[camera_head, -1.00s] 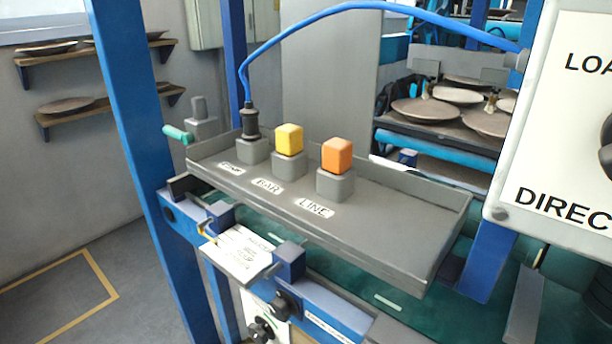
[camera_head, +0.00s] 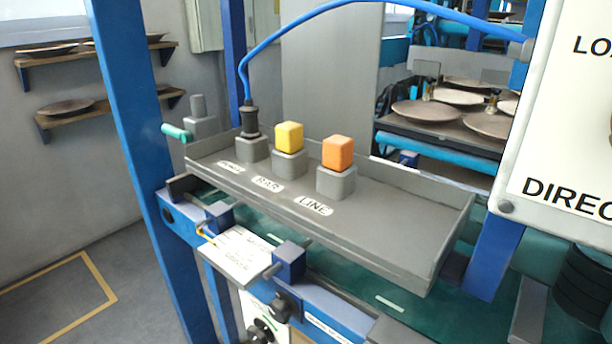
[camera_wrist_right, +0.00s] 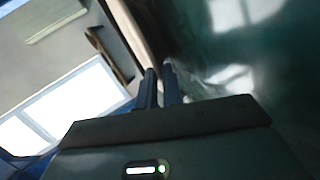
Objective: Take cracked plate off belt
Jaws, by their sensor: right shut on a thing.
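My right gripper (camera_wrist_right: 160,88) shows in the right wrist view, its two dark fingers close together. They close at the rim of a large, dark green, glossy surface (camera_wrist_right: 235,75), which looks like a plate seen very close. Its brownish edge runs up and left from the fingertips. Light patches lie on it; I cannot make out a crack. In the head view a stretch of green belt (camera_head: 365,292) shows below the grey button tray, with no plate on that stretch. Neither of my grippers shows in the head view.
The grey tray (camera_head: 400,215) carries a yellow button (camera_head: 289,137), an orange button (camera_head: 337,152) and a blue-cabled plug (camera_head: 250,122). Plates (camera_head: 425,110) lie on a rack behind. A white panel (camera_head: 570,100) and a dark ribbed thing (camera_head: 583,285) stand at right. Left floor is clear.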

